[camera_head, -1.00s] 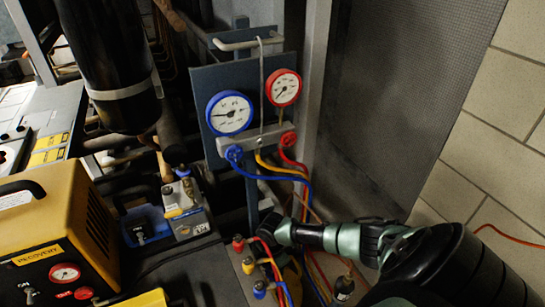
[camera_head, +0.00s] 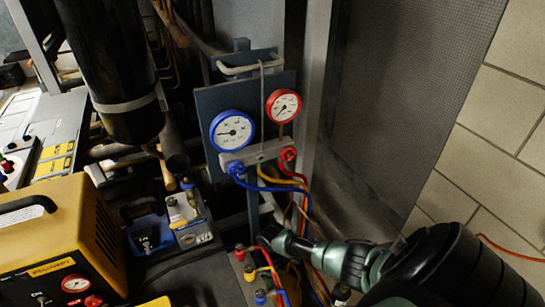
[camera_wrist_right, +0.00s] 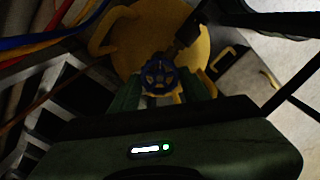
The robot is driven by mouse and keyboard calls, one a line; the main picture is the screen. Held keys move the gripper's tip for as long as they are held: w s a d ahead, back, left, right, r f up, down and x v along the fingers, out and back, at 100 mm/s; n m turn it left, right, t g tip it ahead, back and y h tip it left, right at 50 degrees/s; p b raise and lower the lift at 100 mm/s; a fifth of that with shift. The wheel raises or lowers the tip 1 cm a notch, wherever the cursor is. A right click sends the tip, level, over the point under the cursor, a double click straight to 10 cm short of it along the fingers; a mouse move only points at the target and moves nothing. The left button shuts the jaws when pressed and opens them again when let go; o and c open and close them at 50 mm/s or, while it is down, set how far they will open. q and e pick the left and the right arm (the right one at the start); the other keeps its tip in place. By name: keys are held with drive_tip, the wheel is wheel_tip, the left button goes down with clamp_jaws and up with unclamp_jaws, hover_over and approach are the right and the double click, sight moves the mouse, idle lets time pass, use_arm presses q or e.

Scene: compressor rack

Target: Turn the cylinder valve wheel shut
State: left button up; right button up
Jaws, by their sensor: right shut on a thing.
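The blue valve wheel (camera_wrist_right: 158,75) shows in the right wrist view, on top of a yellow cylinder (camera_wrist_right: 130,45) with yellow guard handles around its neck. My right gripper (camera_wrist_right: 160,88) has its green fingers on either side of the wheel and is shut on it. In the head view my right arm comes in from the lower right, and its gripper (camera_head: 270,236) is low beside the rack post. There the wheel is hidden by the gripper, and the cylinder is mostly hidden behind the arm. My left gripper is in neither view.
A gauge panel with a blue gauge (camera_head: 232,130) and a red gauge (camera_head: 284,106) stands above the gripper. Blue, yellow and red hoses (camera_head: 303,205) hang close to my right wrist. A yellow recovery machine (camera_head: 55,235) is at left. A mesh panel (camera_head: 410,90) stands at right.

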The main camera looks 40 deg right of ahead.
drive_tip(key=m+p, duration=0.1)
drive_tip(key=m, duration=0.3)
drive_tip(key=shift+d+r+m, duration=0.1)
drive_tip(key=shift+m, duration=0.2)
drive_tip(key=shift+m+p, duration=0.7)
drive_tip(key=shift+m, duration=0.8)
drive_tip(key=o, duration=1.4)
drive_tip(key=shift+c, duration=0.2)
wheel_tip(320, 180, up, 6)
drive_tip(key=shift+r+p, duration=0.25)
drive_tip(key=shift+p, duration=0.7)
drive_tip(key=shift+r, duration=0.6)
